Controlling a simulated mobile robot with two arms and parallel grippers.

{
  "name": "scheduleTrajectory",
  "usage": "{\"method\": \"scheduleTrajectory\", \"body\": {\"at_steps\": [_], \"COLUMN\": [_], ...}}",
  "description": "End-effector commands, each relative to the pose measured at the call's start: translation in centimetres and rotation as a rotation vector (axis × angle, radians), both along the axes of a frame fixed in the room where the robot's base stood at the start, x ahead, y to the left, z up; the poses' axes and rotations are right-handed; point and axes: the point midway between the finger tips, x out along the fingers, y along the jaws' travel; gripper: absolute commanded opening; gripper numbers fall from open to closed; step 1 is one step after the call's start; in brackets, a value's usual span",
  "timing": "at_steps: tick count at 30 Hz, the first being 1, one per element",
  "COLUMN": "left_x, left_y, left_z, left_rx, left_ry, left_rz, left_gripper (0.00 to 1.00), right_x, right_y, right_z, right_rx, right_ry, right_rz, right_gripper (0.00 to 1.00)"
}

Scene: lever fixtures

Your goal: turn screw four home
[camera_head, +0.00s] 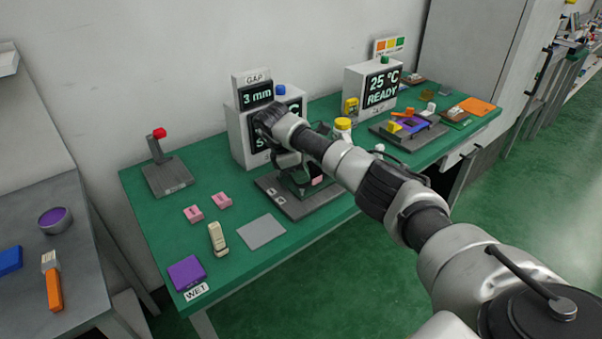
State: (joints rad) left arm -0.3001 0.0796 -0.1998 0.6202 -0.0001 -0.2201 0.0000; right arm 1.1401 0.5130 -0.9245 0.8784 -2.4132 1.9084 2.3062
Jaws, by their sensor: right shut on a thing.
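My right arm reaches in from the lower right. Its wrist is in front of the display box (239,132), and my right gripper (301,181) points down over the dark fixture plate (299,208) at the table's front edge. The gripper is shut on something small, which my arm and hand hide. A green part and a pink piece (317,181) show under the hand. The screws, screw four among them, cannot be told apart here. The display above the box reads "GAP 3 mm" (257,94). My left gripper is not in view.
On the green table (146,204) are a red-knobbed lever (158,146), pink blocks (193,214), a beige tool (217,238), a grey sheet (261,232) and a purple pad (186,273) by a "WET" label. A second box (357,83) reads "25 °C READY". A second fixture (408,132) stands right.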

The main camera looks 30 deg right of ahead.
Motion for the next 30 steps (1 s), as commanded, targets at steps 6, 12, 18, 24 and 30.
{"method": "scheduleTrajectory", "body": {"at_steps": [6, 12, 18, 24, 30], "left_x": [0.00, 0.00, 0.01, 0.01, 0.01], "left_y": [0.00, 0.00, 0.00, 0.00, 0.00], "left_z": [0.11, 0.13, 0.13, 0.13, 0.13], "left_rx": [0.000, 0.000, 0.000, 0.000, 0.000], "left_ry": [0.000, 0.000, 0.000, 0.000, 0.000], "left_rz": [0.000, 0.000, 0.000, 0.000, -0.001], "left_gripper": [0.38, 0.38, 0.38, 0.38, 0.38], "right_x": [0.16, 0.18, 0.18, 0.18, 0.15], "right_y": [-0.11, -0.09, -0.09, -0.11, -0.10], "right_z": [0.30, 0.32, 0.31, 0.31, 0.24], "right_rx": [-0.001, -0.001, 0.000, 0.000, 0.000], "right_ry": [-0.006, -0.007, -0.007, -0.008, -0.006], "right_rz": [-0.099, -0.143, -0.156, -0.156, -0.155], "right_gripper": [0.00, 0.00, 0.00, 0.00, 0.33]}}
